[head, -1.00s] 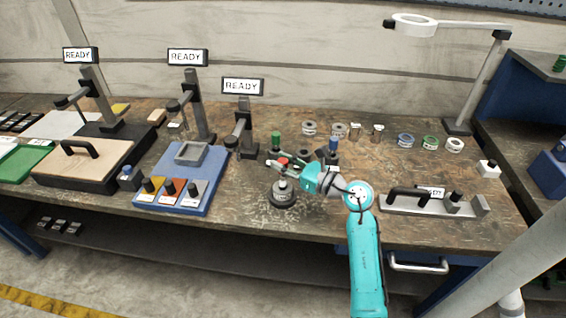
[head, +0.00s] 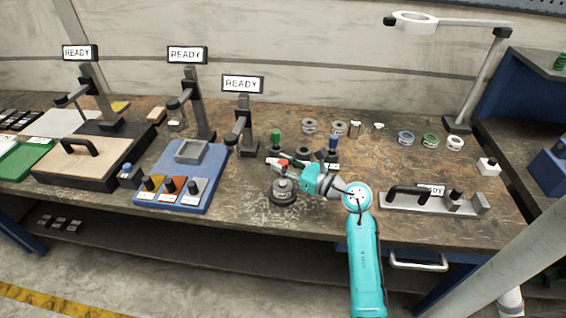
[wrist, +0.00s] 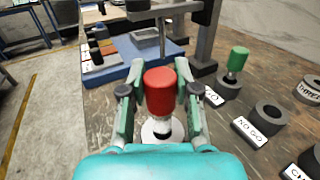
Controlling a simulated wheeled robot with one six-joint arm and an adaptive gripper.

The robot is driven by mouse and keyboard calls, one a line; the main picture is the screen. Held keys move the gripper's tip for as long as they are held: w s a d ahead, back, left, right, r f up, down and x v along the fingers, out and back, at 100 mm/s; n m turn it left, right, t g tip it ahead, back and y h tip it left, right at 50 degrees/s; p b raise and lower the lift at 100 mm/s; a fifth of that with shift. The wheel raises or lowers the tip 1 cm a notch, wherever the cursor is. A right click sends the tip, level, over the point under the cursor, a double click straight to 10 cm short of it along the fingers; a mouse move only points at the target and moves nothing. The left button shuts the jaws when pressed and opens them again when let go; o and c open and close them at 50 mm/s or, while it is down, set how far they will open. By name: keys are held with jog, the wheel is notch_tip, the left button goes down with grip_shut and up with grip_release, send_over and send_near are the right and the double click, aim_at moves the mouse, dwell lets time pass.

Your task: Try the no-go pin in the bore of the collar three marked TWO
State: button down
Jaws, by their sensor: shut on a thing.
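My gripper (wrist: 160,100) is shut on the red handle (wrist: 160,90) of a pin, with a finger on each side. In the head view my gripper (head: 277,162) is just above and behind a round dark stand (head: 283,200) that bears a grey collar (head: 284,186). In the wrist view a pale ring (wrist: 150,131) shows under the handle; I cannot tell whether the pin is in its bore. The holder labelled NO GO (wrist: 268,117) has an open, empty hole. The collar's marking is too small to read.
A green-handled pin (wrist: 237,62) stands in the holder beside NO GO. More collars (head: 309,126) line the back. Gauge stands (head: 246,130), a blue tray (head: 215,160) and a handled fixture (head: 430,203) flank the work area.

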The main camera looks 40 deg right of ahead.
jog(key=shift+f, duration=1.3)
dwell(0.4)
jog(key=shift+r, duration=0.15)
dwell(0.8)
jog(key=shift+r, duration=1.9)
jog(key=shift+r, duration=2.5)
